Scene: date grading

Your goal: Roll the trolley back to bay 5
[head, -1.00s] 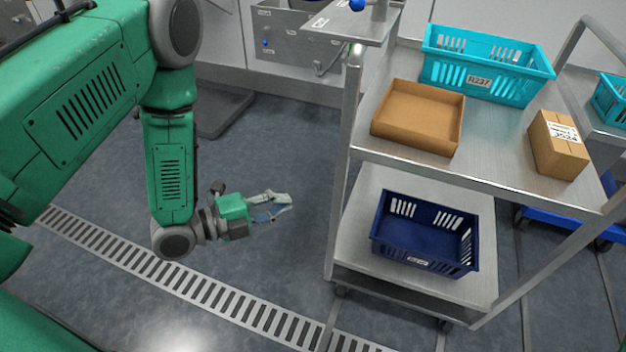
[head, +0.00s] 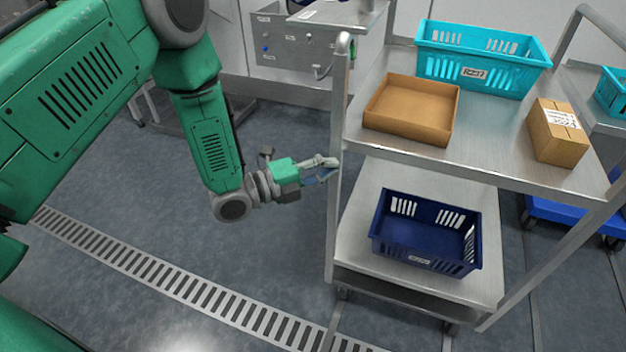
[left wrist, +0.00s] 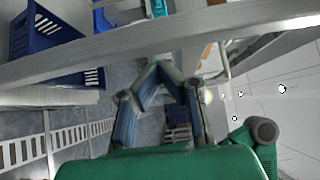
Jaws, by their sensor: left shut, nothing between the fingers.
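The trolley is a two-shelf steel cart with an upper shelf (head: 490,150) and a lower shelf (head: 355,240), standing on castors. Its near left upright (head: 337,130) crosses the left wrist view as a pale metal bar (left wrist: 130,52). My left gripper (head: 332,168) is shut and empty beside this upright, below upper-shelf level. In the left wrist view its fingertips (left wrist: 160,68) meet close to the bar; whether they touch it is unclear. My right gripper is out of sight. No bay number shows.
The upper shelf bears a turquoise crate (head: 430,62), an open cardboard tray (head: 405,127) and a small labelled carton (head: 557,145). A dark blue crate (head: 405,250) sits on the lower shelf. A blue dolly (head: 565,212) stands at right. Floor left of the trolley is clear, with a drain grating (head: 170,280).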

